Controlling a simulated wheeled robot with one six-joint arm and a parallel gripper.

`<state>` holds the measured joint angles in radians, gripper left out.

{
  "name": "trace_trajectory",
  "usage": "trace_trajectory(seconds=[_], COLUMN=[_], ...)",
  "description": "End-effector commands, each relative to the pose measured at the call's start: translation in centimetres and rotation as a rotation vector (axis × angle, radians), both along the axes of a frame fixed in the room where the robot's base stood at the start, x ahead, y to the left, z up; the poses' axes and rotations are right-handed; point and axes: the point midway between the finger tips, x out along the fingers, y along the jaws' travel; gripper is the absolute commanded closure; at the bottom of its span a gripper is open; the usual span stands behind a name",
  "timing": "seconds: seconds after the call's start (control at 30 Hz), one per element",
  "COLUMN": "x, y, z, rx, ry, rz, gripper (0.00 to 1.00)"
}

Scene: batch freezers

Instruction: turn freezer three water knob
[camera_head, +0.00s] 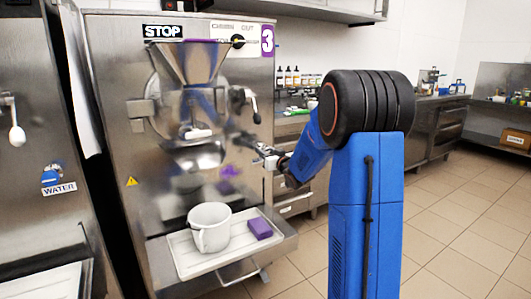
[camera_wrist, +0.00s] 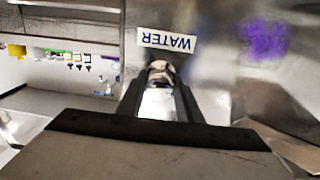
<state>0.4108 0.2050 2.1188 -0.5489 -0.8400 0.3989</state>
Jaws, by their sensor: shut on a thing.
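Freezer three (camera_head: 120,180) is the steel machine on the left in the head view, marked with a purple 3 sign (camera_head: 267,41). My gripper (camera_head: 264,153) is at its right front side, below the lever. In the wrist view my gripper (camera_wrist: 160,92) is shut on the water knob (camera_wrist: 159,69), a small pale, shiny piece between the fingertips. The WATER label (camera_wrist: 167,41) shows upside down just beyond it. The knob and its label are hidden or too small in the head view. The turn angle of the knob cannot be told.
A white pitcher (camera_head: 208,228) and a purple sponge (camera_head: 260,229) stand on the tray (camera_head: 193,263) below the hopper. A lever handle (camera_head: 247,102) juts out above my gripper. Another freezer with its own WATER label (camera_head: 59,188) is at far left. Open tiled floor lies right.

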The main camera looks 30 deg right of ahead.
Motion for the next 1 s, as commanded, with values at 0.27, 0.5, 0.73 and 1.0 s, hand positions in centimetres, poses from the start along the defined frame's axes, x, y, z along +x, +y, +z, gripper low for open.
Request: trace_trajectory(seconds=[0.27, 0.5, 0.73, 1.0], x=[-0.03, -0.04, -0.04, -0.04], y=[0.0, 0.02, 0.06, 0.1], z=[-0.08, -0.14, -0.15, -0.2], rx=[-0.243, -0.471, -0.67, -0.839], ry=[-0.007, -0.014, -0.021, -0.026], rz=[-0.001, -0.001, -0.001, 0.0], gripper=[0.9, 0.9, 0.9, 0.9])
